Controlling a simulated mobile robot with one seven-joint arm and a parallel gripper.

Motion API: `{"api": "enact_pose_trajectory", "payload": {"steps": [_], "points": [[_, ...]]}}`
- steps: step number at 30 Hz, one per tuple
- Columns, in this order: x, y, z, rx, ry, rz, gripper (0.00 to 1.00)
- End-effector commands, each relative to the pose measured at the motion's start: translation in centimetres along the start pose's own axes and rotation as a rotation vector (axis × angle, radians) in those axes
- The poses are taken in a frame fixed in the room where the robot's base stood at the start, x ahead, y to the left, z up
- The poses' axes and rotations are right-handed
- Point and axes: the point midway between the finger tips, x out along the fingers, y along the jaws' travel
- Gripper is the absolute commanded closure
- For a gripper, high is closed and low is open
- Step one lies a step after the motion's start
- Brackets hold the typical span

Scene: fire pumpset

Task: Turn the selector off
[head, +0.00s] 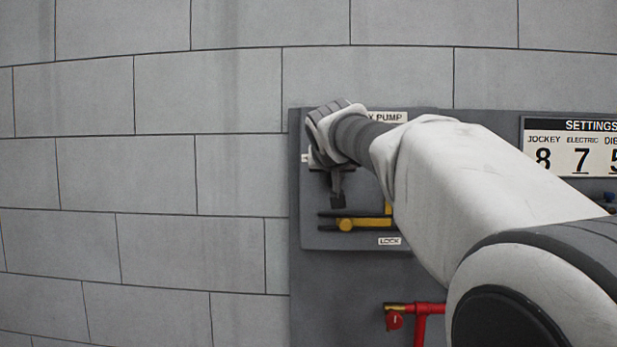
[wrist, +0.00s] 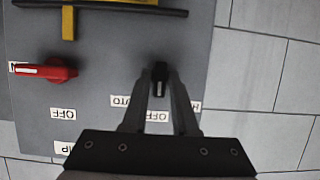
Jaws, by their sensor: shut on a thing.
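The selector (wrist: 160,72) is a small black knob with a white mark on the grey panel, between my fingertips in the wrist view. Its white mark is on the side of the OFF label (wrist: 157,115), roughly in line with it. The AUTO label (wrist: 121,100) and a partly covered label starting with H (wrist: 195,105) lie to either side. My gripper (wrist: 161,84) is shut on the selector. In the head view my gripper (head: 337,199) is at the jockey pump panel (head: 314,236), and the selector is hidden there by my arm and gripper.
A red rotary handle (wrist: 46,71) with its own OFF label (wrist: 63,113) is beside the selector. A yellow lever and black bar (head: 347,224) sit below my gripper. A red valve handle (head: 394,319) is lower. A settings sign (head: 570,147) hangs at right; bare wall is left.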

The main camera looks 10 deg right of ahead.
Motion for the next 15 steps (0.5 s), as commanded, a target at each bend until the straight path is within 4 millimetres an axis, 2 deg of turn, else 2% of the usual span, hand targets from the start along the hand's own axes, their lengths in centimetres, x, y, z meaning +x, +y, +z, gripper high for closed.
{"api": "enact_pose_trajectory", "payload": {"steps": [9,10,13,15], "points": [[0.06,-0.01,0.16,-0.001,-0.004,0.001,1.0],[0.06,-0.02,0.16,-0.001,-0.005,0.001,0.68],[0.05,-0.01,0.14,0.0,-0.004,0.001,0.51],[0.04,-0.01,0.11,0.0,-0.003,0.0,0.51]]}}
